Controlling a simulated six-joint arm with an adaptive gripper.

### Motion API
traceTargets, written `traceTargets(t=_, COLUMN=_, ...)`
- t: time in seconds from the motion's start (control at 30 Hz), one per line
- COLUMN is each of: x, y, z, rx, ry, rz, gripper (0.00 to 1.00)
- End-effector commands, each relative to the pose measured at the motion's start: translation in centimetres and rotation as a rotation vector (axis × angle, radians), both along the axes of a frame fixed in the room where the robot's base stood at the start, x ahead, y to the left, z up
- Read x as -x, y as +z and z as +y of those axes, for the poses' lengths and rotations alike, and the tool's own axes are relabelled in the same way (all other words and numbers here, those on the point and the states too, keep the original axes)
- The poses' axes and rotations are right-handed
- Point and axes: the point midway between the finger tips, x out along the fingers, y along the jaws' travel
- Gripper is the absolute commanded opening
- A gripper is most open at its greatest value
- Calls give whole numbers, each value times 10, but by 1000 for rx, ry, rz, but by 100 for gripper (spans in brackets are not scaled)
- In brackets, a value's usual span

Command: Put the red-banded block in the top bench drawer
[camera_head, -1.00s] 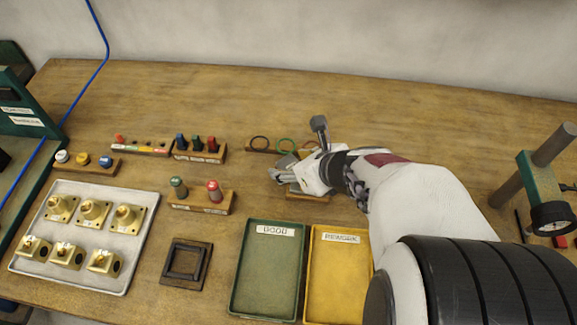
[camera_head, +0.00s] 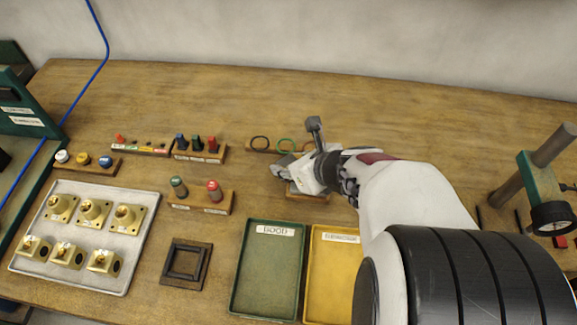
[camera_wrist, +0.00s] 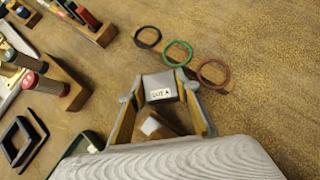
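My gripper (camera_head: 285,172) is over the middle of the bench, behind the trays. In the wrist view its two fingers (camera_wrist: 160,92) are spread apart. A grey block with a white label (camera_wrist: 160,87) shows between the fingertips; I cannot tell whether they touch it. A small wooden piece with a white top (camera_wrist: 155,127) lies between the fingers, nearer the palm. I see no red band on the grey block. A small red thing (camera_head: 560,242) is at the far right by the gauge; I cannot tell what it is. No bench drawer is visible.
The green GOOD tray (camera_head: 269,312) and yellow tray (camera_head: 331,300) are in front. Three rings (camera_wrist: 178,53) lie behind the gripper. Racks with red and green plugs (camera_head: 214,191) and a tray of brass parts (camera_head: 140,215) are left. The back of the bench is clear.

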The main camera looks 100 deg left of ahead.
Motion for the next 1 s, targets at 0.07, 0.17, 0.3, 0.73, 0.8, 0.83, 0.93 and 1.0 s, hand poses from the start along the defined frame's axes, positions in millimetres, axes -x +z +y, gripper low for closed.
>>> traceTargets(t=0.07, x=0, y=2, z=1, rx=-3, ry=0, rz=1, gripper=0)
traceTargets(t=0.17, x=0, y=2, z=1, rx=-2, ry=0, rz=0, gripper=0)
traceTargets(t=0.3, x=0, y=2, z=1, rx=-3, ry=0, rz=1, gripper=0)
traceTargets(t=0.73, x=0, y=29, z=1, rx=-6, ry=0, rz=0, gripper=0)
traceTargets(t=0.8, x=0, y=37, z=1, rx=-6, ry=1, rz=1, gripper=0)
traceTargets(t=0.83, x=0, y=41, z=1, rx=-6, ry=1, rz=1, gripper=0)
traceTargets(t=0.93, x=0, y=54, z=1, rx=-7, ry=1, rz=1, gripper=0)
traceTargets(t=1.0, x=0, y=63, z=1, rx=-7, ry=1, rz=0, gripper=0)
